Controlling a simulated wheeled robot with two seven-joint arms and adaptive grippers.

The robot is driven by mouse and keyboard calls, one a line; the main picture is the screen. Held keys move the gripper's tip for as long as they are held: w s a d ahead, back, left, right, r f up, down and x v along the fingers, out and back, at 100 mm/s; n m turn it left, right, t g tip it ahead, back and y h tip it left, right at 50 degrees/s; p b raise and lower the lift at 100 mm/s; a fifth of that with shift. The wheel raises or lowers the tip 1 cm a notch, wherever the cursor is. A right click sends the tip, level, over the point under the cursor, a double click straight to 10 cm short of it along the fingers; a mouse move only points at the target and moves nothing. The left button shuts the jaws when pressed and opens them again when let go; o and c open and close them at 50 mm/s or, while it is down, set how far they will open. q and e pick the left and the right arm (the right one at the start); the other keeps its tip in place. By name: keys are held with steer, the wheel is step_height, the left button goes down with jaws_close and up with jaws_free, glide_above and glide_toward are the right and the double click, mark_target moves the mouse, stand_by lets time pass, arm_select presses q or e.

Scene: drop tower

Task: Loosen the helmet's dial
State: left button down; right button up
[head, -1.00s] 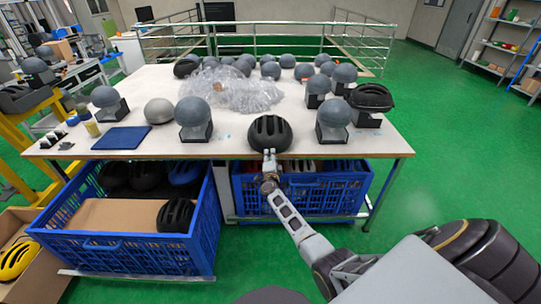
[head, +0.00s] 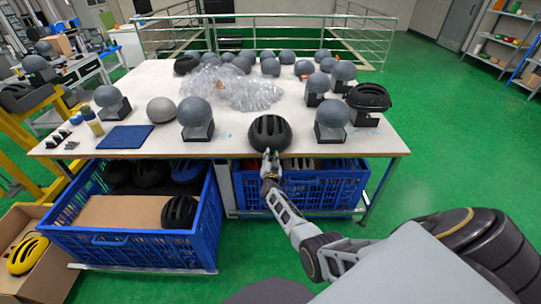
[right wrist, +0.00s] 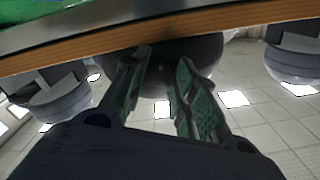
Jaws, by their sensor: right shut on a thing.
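The black vented helmet (head: 269,133) sits at the front edge of the table, right of the middle. My right gripper (head: 270,156) reaches up to its near side from below the table edge. In the right wrist view the dark helmet (right wrist: 200,50) fills the space beyond my gripper's two fingers (right wrist: 158,78). They are shut on the dial at the helmet's rear, with a finger on either side of it. The dial itself is dark and hard to make out between them. My left gripper is not in view.
The table (head: 230,145) carries several grey headforms, one on a stand (head: 332,120) to the right of the helmet, and a heap of clear plastic wrap (head: 235,88). Blue crates (head: 130,250) stand below the front edge. A blue mat (head: 125,137) lies at left.

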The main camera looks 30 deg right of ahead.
steer(key=shift+f+n+p, duration=0.15)
steer(key=shift+n+p, duration=0.15)
steer(key=shift+n, duration=0.7)
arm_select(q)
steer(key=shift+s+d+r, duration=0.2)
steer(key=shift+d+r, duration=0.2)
arm_select(e)
steer(key=shift+s, duration=0.1)
steer(key=o, duration=1.1)
steer(key=shift+d, duration=0.1)
steer(key=shift+c, duration=0.2)
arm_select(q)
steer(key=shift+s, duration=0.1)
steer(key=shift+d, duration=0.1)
arm_select(e)
steer(key=shift+s+a, duration=0.1)
steer(key=shift+a, duration=0.1)
steer(key=v, duration=0.7)
